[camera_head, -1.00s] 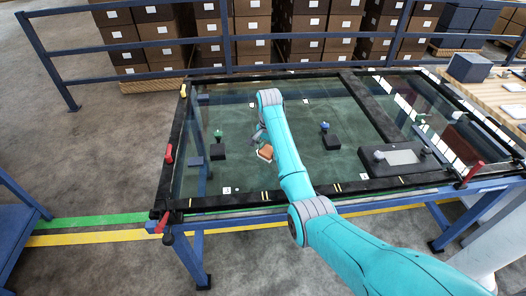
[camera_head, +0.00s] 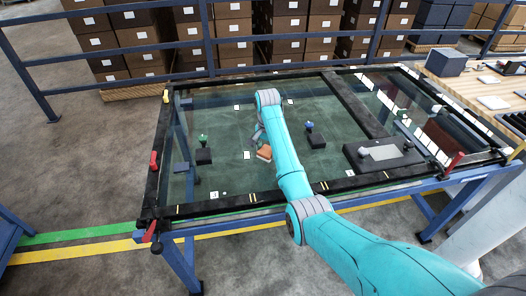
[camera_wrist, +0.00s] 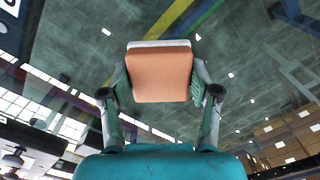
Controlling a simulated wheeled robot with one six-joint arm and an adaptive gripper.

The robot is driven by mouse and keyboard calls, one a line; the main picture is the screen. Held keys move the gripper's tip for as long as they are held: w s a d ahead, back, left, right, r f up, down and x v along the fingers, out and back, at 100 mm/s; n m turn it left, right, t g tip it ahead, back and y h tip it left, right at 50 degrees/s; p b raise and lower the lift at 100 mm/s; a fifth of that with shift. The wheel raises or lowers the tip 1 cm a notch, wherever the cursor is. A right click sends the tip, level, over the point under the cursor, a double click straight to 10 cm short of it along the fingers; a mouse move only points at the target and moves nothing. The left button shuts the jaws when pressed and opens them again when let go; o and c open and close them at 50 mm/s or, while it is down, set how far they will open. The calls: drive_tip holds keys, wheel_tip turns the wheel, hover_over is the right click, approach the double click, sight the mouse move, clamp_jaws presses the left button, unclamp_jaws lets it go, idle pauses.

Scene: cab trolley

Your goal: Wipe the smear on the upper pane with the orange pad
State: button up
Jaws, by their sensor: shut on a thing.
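The orange pad (camera_head: 264,153) is in my gripper (camera_head: 259,142), over the left part of the large glass pane (camera_head: 230,180) in the dark frame. In the wrist view, both fingers of my gripper (camera_wrist: 160,88) close on the sides of the orange pad (camera_wrist: 161,72), which has a pale edge at its far side. My arm hides part of the glass beside the pad. I cannot tell whether the pad touches the glass. I cannot make out the smear among the reflections.
A dark block with a green knob (camera_head: 204,156) stands left of the pad, and one with a blue knob (camera_head: 316,140) stands right. Red clamps (camera_head: 153,160) and a dark crossbar (camera_head: 355,105) edge the glass.

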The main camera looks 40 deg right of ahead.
drive_tip(key=shift+s+d+f, duration=0.1)
drive_tip(key=shift+s+d, duration=0.45)
drive_tip(key=shift+d, duration=0.25)
drive_tip(key=shift+s+d+f, duration=0.1)
drive_tip(key=shift+s+d, duration=0.5)
drive_tip(key=shift+d, duration=0.25)
drive_tip(key=shift+s+d, duration=0.55)
drive_tip(key=shift+d, duration=0.25)
drive_tip(key=shift+r, duration=1.6)
